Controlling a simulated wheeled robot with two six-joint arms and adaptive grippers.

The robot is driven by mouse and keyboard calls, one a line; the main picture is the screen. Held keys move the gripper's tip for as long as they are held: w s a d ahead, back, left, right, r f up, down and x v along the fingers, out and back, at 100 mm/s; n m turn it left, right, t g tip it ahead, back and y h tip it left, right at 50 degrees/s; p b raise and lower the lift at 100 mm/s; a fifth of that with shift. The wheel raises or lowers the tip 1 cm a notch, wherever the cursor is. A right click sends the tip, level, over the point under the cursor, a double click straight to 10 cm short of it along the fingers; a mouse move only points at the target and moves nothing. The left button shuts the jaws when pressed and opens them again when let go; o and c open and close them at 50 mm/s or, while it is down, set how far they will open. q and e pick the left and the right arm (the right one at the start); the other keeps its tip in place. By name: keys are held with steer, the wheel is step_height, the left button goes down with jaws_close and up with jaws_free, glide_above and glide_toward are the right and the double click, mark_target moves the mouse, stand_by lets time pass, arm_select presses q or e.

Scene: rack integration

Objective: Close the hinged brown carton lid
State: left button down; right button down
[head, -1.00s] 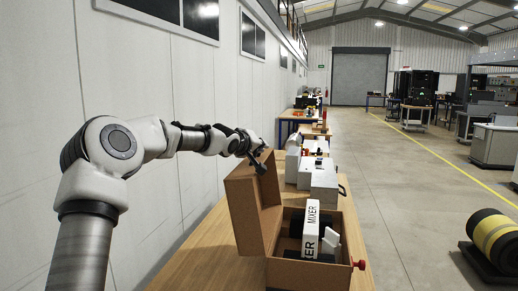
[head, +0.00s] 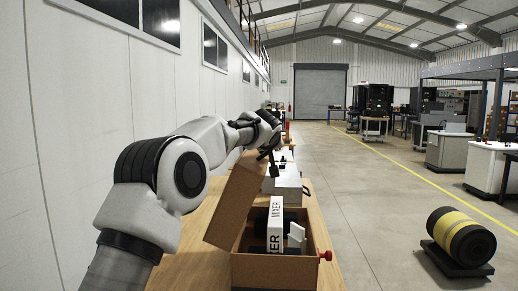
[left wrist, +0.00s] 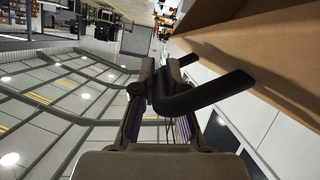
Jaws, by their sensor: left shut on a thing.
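The brown carton (head: 262,270) stands open on the wooden table, with a white box marked MIXER (head: 275,226) upright inside it. Its hinged lid (head: 235,205) is open at the carton's left side, tilted outward, and shows large at the upper right of the left wrist view (left wrist: 275,55). My left gripper (head: 268,148) is at the lid's far upper end. In the left wrist view its fingers (left wrist: 163,85) are closed around a dark bent handle (left wrist: 205,93) that reaches towards the lid. Where the handle joins is unclear. My right gripper is out of view.
A red knob (head: 326,255) sticks out at the carton's right front. White equipment (head: 290,185) stands behind the carton on the table (head: 185,272). A wall runs close along the left. Open floor lies right, with a black and yellow roll (head: 460,240).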

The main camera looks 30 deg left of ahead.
arm_select(q)
steer(key=shift+w+d+f, duration=0.1)
steer(key=shift+w+d, duration=0.1)
steer(key=shift+d, duration=0.2)
steer(key=c, duration=1.2)
jaws_free()
steer(key=shift+w, duration=0.1)
steer(key=v, duration=1.2)
steer(key=shift+d, duration=0.1)
steer(key=shift+c, duration=0.3)
